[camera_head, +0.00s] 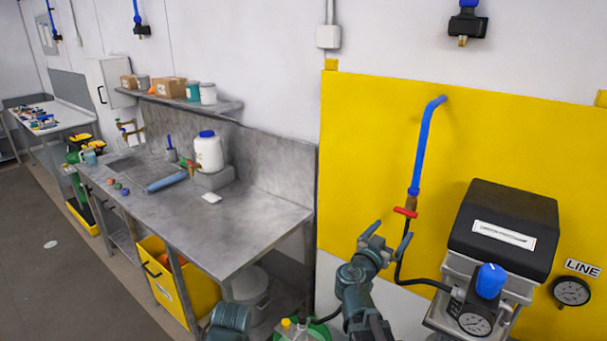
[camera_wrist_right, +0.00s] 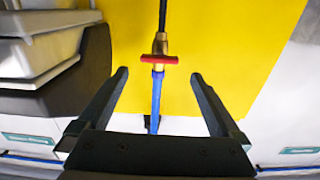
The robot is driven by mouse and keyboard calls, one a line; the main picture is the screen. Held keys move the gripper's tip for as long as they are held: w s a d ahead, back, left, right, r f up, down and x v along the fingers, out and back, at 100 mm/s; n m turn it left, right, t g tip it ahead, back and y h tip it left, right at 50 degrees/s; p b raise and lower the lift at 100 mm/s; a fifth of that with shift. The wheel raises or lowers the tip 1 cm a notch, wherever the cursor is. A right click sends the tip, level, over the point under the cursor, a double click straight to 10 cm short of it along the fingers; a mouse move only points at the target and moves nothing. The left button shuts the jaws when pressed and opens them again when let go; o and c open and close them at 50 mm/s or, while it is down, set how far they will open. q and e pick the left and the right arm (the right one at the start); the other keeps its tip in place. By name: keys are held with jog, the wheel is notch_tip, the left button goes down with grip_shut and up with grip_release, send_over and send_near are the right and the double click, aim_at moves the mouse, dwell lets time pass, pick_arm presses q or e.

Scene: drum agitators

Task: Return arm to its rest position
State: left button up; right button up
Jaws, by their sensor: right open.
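My right gripper (camera_head: 393,231) is raised in front of the yellow wall panel, its jaws open with nothing between the pads that I can make out. The red valve handle (camera_head: 405,212) on the blue air pipe (camera_head: 424,140) is just above the gripper in the head view. In the right wrist view, the open fingers (camera_wrist_right: 159,74) frame the red handle (camera_wrist_right: 158,59) and blue pipe (camera_wrist_right: 156,100), which appear beyond the fingertips. I see no contact, but the exact gap is hard to tell. My left gripper is not in view.
A black-topped machine (camera_head: 503,230) with a blue knob (camera_head: 490,280) and gauge stands close on the right. A black hose (camera_head: 418,284) hangs from the valve. A steel workbench (camera_head: 232,232) with a white jug (camera_head: 208,152) stands left.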

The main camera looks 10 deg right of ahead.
jog(key=s+a+f+n+g+y+b, duration=0.2)
jog(key=s+a+f+n+g+y, duration=0.15)
jog(key=a+f, duration=0.6)
jog(key=s+a+f+n+g+y+b, duration=0.2)
jog(key=s+a+f+g+y+b, duration=0.3)
jog(key=f, duration=0.7)
jog(key=s+a+f+n+g+y, duration=0.1)
jog(key=s+a+f+n, duration=0.3)
jog(key=a, duration=0.4)
jog(key=s+a+f+n+g+y, duration=0.2)
jog(key=s+a, duration=0.4)
jog(key=a, duration=0.3)
jog(key=shift+s+a+f+n+y, duration=0.25)
jog(key=shift+s+f+n+y, duration=0.2)
jog(key=shift+f+n, duration=0.55)
jog(key=shift+w+r+g, duration=0.1)
jog(key=shift+r+g, duration=0.05)
jog(key=shift+g, duration=0.1)
